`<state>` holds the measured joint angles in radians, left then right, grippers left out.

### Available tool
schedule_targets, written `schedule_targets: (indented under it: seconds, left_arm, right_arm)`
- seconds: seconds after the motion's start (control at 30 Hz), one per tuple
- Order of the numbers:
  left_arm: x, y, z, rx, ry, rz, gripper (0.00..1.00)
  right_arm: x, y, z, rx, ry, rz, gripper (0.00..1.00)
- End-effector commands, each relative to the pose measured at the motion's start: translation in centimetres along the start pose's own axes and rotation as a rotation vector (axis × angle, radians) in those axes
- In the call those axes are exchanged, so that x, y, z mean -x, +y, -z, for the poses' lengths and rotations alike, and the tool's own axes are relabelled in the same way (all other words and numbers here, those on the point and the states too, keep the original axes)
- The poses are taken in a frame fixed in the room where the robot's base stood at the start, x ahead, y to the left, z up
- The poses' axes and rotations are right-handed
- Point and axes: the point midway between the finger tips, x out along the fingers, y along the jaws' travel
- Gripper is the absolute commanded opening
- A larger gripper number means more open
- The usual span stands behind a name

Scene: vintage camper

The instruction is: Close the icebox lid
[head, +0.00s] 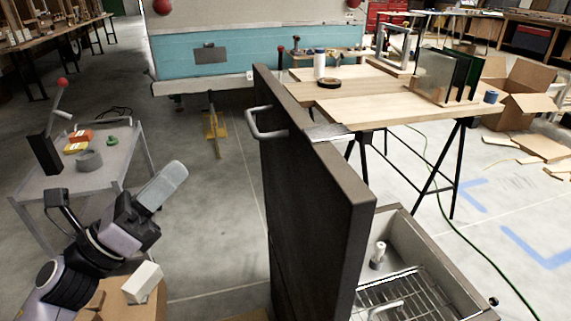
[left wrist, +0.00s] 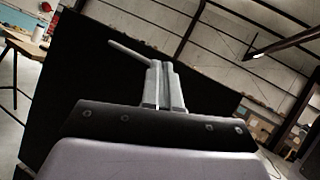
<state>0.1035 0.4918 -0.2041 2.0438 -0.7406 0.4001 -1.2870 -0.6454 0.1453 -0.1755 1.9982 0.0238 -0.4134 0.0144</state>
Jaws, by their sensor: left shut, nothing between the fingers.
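The icebox lid (head: 315,205) is a tall dark panel that stands upright and open in the middle of the head view. Its metal handle (head: 264,125) sticks out to the left near the top edge. The open icebox (head: 445,250) is at lower right, with a wire rack (head: 405,290) and a small white bottle (head: 377,255) inside. My left gripper (head: 172,176) is shut and empty, left of the lid and apart from it in the head view. In the left wrist view its closed fingers (left wrist: 161,68) point toward the dark lid (left wrist: 85,85). My right gripper is not in view.
A grey cart (head: 75,180) with small items stands at left. A cardboard box with a white block (head: 142,282) is below my left arm. A wooden trestle table (head: 350,100) stands behind the lid. Open floor lies between cart and lid.

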Motion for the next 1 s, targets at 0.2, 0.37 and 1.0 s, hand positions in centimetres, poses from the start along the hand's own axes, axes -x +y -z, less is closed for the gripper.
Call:
schedule_targets:
  seconds: [0.2, 0.37, 1.0]
  left_arm:
    - [-2.0, -4.3, -1.6, -0.825, 0.083, 0.338, 0.0]
    - [-2.1, -5.8, -1.8, -1.34, 0.118, 0.54, 0.0]
    - [-6.0, -7.6, 0.1, -1.749, 0.139, 0.711, 0.0]
  right_arm:
    - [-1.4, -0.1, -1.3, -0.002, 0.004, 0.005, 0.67]
    - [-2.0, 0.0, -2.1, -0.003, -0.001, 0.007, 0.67]
    - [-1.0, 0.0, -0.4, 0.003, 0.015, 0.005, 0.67]
